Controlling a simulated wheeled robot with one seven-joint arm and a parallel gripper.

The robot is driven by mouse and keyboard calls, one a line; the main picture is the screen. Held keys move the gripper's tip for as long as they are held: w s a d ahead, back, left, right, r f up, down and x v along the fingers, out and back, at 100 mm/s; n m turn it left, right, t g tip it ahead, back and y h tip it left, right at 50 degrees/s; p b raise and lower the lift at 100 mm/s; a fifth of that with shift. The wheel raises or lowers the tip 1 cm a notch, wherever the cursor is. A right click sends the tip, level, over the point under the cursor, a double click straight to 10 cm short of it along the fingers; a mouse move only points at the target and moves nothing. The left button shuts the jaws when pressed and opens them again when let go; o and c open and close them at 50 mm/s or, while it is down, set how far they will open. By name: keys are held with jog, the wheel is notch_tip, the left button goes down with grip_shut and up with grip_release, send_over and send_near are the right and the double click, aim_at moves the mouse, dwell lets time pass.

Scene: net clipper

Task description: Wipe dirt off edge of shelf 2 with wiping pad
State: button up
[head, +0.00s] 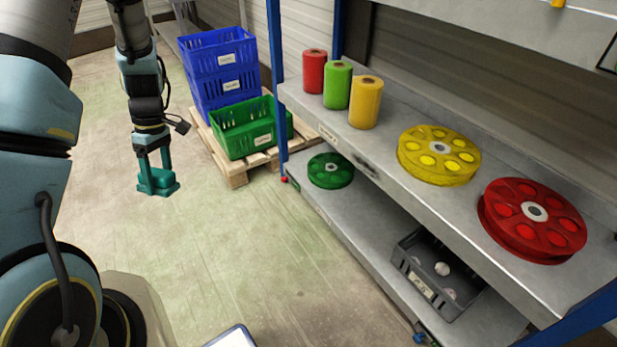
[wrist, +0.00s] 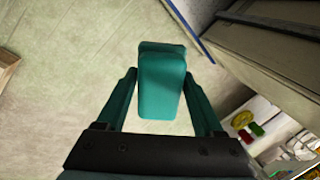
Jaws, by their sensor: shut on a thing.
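My gripper (head: 154,170) hangs over open floor at the left, shut on a teal wiping pad (head: 158,186). In the wrist view the pad (wrist: 162,88) sits between the two fingers. The pad is well apart from the shelving. The middle shelf (head: 400,195) is a grey metal board to the right, with a dark smudge of dirt (head: 366,161) on its front edge, near its left end. I cannot read which shelf is numbered 2. The wrist view does not clearly show the dirt.
The middle shelf carries red, green and yellow rolls (head: 365,102), a yellow reel (head: 438,155) and a red reel (head: 531,220). The lower shelf (head: 345,215) holds a green reel (head: 331,171) and a dark crate (head: 437,275). Blue crates (head: 220,75) and a green crate (head: 250,128) stand on a pallet behind. Floor before the shelving is clear.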

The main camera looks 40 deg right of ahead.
jog(key=s+d+f+n+g+b, duration=0.25)
jog(key=d+f+n+b, duration=0.3)
jog(key=d, duration=0.35)
jog(key=n+t+h+b, duration=0.3)
jog(key=n+h+b, duration=1.7)
jog(key=n+b, duration=0.3)
send_near(351, 154)
jog(key=shift+h, duration=0.3)
jog(key=d+b, duration=0.2)
jog(key=d, duration=0.1)
jog(key=d+b, duration=0.1)
jog(key=b, duration=0.1)
jog(key=shift+d+f, duration=0.25)
jog(key=shift+f, duration=0.05)
jog(key=shift+d+p, duration=0.3)
jog(key=shift+d, duration=0.55)
jog(key=shift+s, duration=0.15)
